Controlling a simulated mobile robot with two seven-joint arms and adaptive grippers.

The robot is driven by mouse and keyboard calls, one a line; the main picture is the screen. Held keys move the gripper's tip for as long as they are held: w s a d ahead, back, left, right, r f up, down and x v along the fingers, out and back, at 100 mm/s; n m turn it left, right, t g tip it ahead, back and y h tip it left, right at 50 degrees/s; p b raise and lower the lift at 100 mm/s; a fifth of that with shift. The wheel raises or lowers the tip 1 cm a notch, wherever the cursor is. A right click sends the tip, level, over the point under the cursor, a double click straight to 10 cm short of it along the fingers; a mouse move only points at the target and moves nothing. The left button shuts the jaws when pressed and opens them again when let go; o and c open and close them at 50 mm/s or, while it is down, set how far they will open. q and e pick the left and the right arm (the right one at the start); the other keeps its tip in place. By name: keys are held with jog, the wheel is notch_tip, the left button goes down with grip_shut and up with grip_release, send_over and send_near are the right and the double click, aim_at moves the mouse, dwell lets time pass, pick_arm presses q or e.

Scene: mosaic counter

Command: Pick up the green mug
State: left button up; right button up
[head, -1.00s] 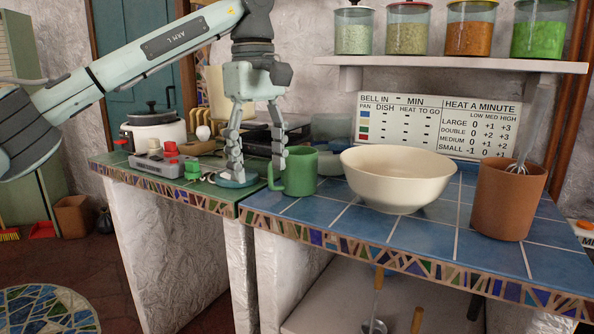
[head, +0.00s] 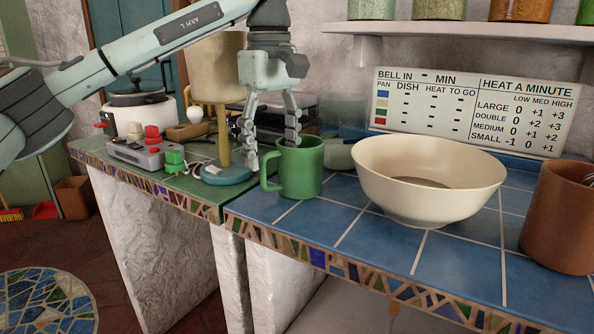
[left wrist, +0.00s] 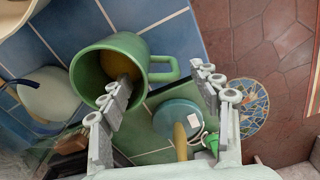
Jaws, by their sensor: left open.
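The green mug (head: 303,170) stands upright on the blue tiled counter, its handle toward the left. In the left wrist view the mug (left wrist: 132,46) shows its open mouth, with something brownish inside. My left gripper (head: 272,155) is open and points down at the mug's handle side. One finger is at the mouth, overlapping the near rim; I cannot tell whether it touches. The other finger is outside, left of the handle. In the left wrist view the handle lies ahead, between the fingers of the left gripper (left wrist: 160,88). My right gripper is not in view.
A cream bowl (head: 425,200) stands close to the right of the mug. A lamp with a blue-green base (head: 228,174) stands close on the left. A grey control box (head: 150,153) is farther left, and a brown crock (head: 560,220) is at the right. The counter's mosaic edge (head: 300,250) is in front.

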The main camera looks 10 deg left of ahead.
pick_arm(q)
notch_tip(320, 180, down, 4)
jog(key=shift+s+a+f, duration=0.1)
jog(key=shift+a+f, duration=0.05)
jog(key=shift+f, duration=0.1)
jog(key=shift+r, duration=0.1)
grip_shut()
